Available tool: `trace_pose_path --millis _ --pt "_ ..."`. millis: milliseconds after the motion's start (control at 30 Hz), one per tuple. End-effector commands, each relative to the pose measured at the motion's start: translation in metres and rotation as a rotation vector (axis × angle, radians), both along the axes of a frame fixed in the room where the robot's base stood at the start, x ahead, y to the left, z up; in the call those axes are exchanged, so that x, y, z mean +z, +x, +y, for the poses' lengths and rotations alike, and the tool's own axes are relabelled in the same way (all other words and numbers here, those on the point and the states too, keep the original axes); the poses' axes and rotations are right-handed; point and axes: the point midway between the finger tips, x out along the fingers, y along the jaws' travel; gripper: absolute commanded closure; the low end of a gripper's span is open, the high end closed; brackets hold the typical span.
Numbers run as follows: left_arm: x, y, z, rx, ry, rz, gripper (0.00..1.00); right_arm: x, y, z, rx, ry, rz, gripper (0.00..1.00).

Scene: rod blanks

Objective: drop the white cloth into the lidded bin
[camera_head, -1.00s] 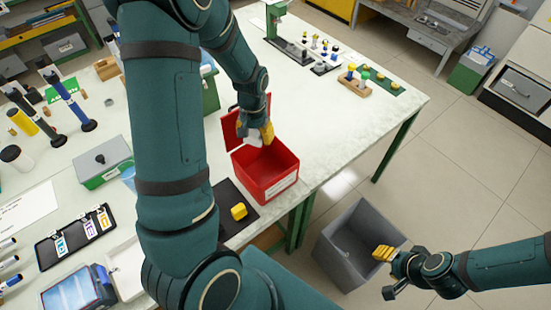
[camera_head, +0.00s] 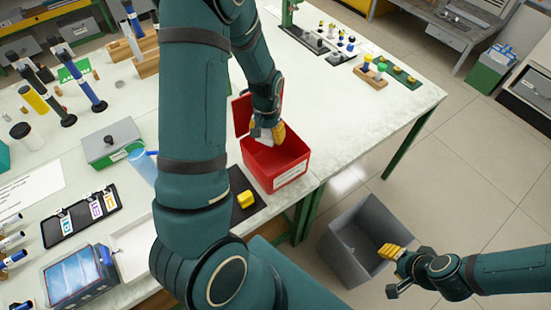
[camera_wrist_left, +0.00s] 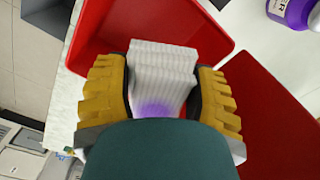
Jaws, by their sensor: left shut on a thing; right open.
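The white cloth (camera_wrist_left: 160,75) is held between the yellow fingers of my left gripper (camera_wrist_left: 160,95), which is shut on it. In the head view my left gripper (camera_head: 268,132) and a bit of the cloth are over the back left of the red lidded bin (camera_head: 290,172). The bin's lid (camera_head: 241,114) stands open at the back left. In the left wrist view the bin (camera_wrist_left: 215,38) shows beyond the cloth, with the lid (camera_wrist_left: 270,120) at right. I cannot tell the cloth's exact height. My right gripper (camera_head: 392,252) is open and empty near the grey floor bin.
The grey open bin (camera_head: 352,243) stands on the floor beside the table. A yellow block (camera_head: 246,199) lies on a black mat near the red bin. A green-and-grey box (camera_head: 110,143) and a black tray (camera_head: 82,217) are at left.

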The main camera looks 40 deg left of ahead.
Motion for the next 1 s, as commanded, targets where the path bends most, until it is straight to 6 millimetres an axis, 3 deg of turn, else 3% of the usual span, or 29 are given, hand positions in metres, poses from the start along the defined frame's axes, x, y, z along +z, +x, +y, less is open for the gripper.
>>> trace_pose_path --millis 67,100,167,200,567,1000 --pt "0.001 0.0 0.0 0.0 0.0 -0.001 0.77 0.001 0.0 0.0 0.0 0.0 0.0 0.53" --pt "0.001 0.0 0.0 0.0 0.0 -0.001 0.32 0.001 0.0 0.0 0.0 0.0 -0.001 0.53" --pt "0.001 0.0 0.0 0.0 0.0 -0.001 0.11 0.001 0.0 0.0 0.0 0.0 -0.001 0.53" --pt "0.001 0.0 0.0 0.0 0.0 -0.001 0.08 0.001 0.0 0.0 0.0 0.0 -0.001 0.53" --pt "0.004 0.0 0.0 0.0 0.0 -0.002 0.08 0.001 0.0 0.0 0.001 0.0 -0.001 0.53" --pt "0.062 0.001 0.0 0.0 0.001 -0.004 0.08 0.001 0.0 0.0 0.0 0.0 -0.001 0.53"
